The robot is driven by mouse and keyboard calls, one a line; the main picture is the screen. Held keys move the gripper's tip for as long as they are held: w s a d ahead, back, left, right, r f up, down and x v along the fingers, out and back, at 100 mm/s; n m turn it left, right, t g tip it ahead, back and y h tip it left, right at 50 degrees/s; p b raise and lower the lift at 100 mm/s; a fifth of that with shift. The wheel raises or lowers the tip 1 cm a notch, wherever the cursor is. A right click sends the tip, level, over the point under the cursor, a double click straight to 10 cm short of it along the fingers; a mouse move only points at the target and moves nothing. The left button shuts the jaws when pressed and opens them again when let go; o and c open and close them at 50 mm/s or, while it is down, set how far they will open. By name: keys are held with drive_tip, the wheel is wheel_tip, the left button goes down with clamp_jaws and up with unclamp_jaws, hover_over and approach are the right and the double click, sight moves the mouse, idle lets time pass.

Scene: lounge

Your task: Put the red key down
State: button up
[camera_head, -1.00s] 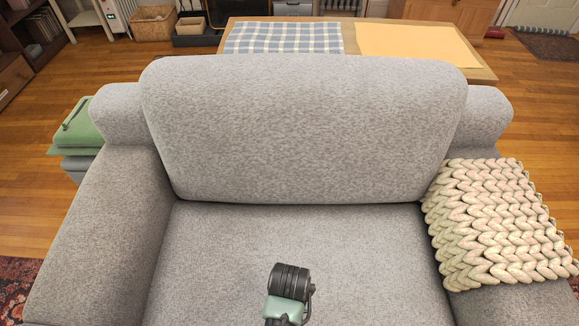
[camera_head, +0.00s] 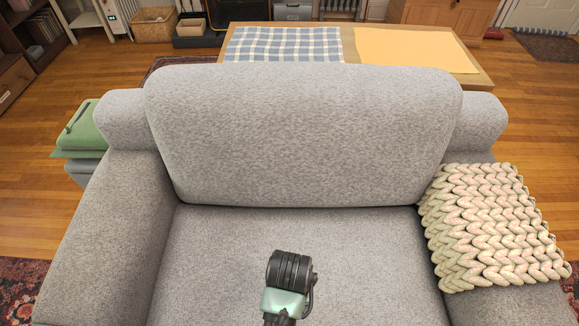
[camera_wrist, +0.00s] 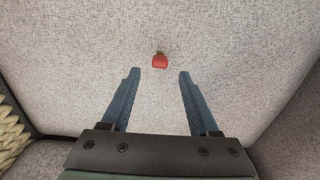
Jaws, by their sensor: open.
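The red key (camera_wrist: 159,61) lies on the grey seat of the armchair (camera_head: 290,135) in the wrist view. Its red head faces my gripper, and a small darker part shows at its far end. My gripper (camera_wrist: 158,72) is open, with its two blue-grey fingers spread apart. The key is just beyond the fingertips, centred between them, and no finger appears to touch it. In the head view my wrist (camera_head: 288,280) is over the front of the seat; the fingers and the key are hidden there.
A chunky cream knit throw (camera_head: 495,228) covers the right armrest. The backrest rises behind the seat. A wooden table with a checked cloth (camera_head: 284,44) and a yellow cloth (camera_head: 415,50) stands behind the chair. A green-topped box (camera_head: 82,132) is at left. The visible seat is otherwise clear.

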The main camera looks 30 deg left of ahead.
drive_tip(key=shift+r+p, duration=0.5)
drive_tip(key=shift+r, duration=1.8)
